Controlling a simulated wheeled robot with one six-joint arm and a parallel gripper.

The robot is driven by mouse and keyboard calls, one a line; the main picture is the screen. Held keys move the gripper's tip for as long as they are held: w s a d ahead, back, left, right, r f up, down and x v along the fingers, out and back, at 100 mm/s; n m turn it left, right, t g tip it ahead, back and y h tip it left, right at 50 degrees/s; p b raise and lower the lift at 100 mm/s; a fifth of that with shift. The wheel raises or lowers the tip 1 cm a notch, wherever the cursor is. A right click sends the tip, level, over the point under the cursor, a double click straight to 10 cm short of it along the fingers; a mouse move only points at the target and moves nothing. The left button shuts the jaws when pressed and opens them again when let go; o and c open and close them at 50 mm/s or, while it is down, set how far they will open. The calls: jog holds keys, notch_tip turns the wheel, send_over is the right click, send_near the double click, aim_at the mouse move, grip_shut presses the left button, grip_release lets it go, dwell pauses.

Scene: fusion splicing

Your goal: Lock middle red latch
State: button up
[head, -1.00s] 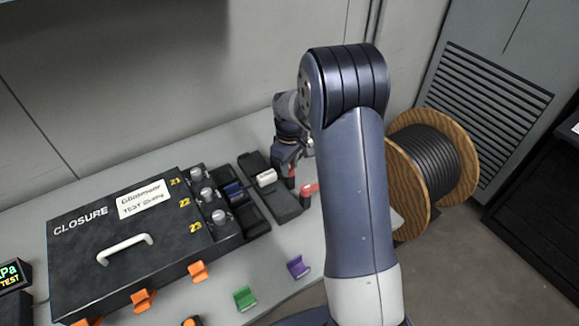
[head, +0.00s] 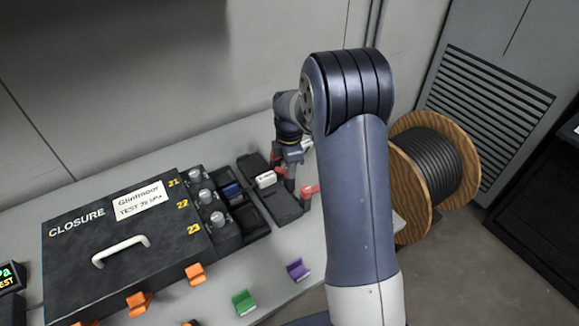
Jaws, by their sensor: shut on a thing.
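The middle red latch (head: 280,171) is small and partly hidden by my gripper (head: 288,182). My gripper points down at the black splicing tray (head: 284,208) and is shut on this latch, though the fingertips are small and dark here. Another red latch (head: 310,190) stands up at the tray's front right edge, apart from my gripper. A white block (head: 266,180) sits on the tray just left of my gripper.
The black closure box (head: 75,265) with a white handle and several grey knobs stands left of the tray. Orange (head: 195,273), green (head: 243,301) and purple (head: 298,269) holders line the front. A cable drum (head: 430,165) stands right of the bench.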

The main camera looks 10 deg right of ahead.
jog(key=shift+r+n, duration=0.1)
jog(key=shift+n, duration=1.9)
jog(key=o, duration=1)
notch_tip(320, 180, up, 11)
jog(key=shift+f+b, duration=0.15)
jog(key=shift+b, duration=0.25)
jog(key=shift+f, duration=0.1)
notch_tip(320, 180, down, 11)
jog(key=shift+r, duration=0.1)
